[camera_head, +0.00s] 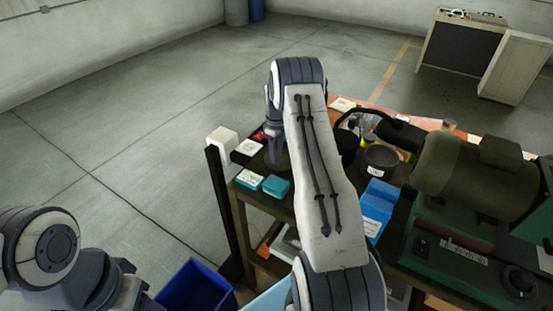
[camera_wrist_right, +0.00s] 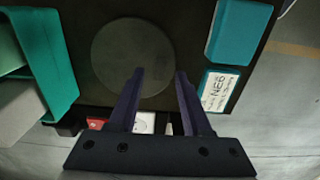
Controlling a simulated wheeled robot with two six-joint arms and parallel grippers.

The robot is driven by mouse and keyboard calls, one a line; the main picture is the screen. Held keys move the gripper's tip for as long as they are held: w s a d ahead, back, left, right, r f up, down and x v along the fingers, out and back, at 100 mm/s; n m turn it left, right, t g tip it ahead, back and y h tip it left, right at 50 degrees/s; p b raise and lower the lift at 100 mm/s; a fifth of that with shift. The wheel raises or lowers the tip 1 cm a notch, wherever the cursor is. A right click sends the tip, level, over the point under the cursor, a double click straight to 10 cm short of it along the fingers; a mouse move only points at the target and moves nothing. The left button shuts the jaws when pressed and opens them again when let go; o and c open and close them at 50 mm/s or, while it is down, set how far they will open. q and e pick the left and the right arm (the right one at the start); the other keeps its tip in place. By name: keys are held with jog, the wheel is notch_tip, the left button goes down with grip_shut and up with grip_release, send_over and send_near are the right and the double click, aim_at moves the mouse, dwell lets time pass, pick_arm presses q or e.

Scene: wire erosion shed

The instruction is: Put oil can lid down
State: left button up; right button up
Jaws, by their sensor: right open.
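A flat, round, dark grey disc (camera_wrist_right: 125,50), which looks like the oil can lid, lies on the dark table top in the right wrist view. My right gripper (camera_wrist_right: 159,73) is open, with its two fingers apart over the near edge of the disc. Nothing shows held between them. In the head view my right gripper (camera_head: 275,150) points down over the left part of the table, and my arm hides much of what is there. My left arm shows at the lower left, but its gripper cannot be made out.
A dark round can (camera_head: 380,160) and a blue box (camera_head: 377,205) are right of my arm. A green machine (camera_head: 460,240) fills the right. A blue bin (camera_head: 195,290) is below.

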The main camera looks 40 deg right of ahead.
notch_tip(320, 180, up, 9)
jog(key=b, duration=0.3)
jog(key=s+a+r+n, duration=0.1)
jog(key=s+a+r, duration=0.2)
jog(key=a, duration=0.7)
jog(key=s+a+r, duration=0.2)
jog(key=a, duration=0.8)
jog(key=s+a+r+n, duration=0.1)
jog(key=s+a+r, duration=0.2)
jog(key=a, duration=0.7)
jog(key=s+a+f, duration=0.1)
jog(key=s+a, duration=0.2)
jog(key=s, duration=0.5)
jog(key=s+a, duration=0.3)
jog(key=s, duration=0.6)
jog(key=s+a+f+y, duration=0.1)
jog(key=s+a, duration=0.2)
jog(key=s, duration=0.6)
jog(key=shift+s+a+f+n, duration=0.2)
jog(key=shift+f+n, duration=0.1)
jog(key=shift+n, duration=0.1)
jog(key=shift+f, duration=0.1)
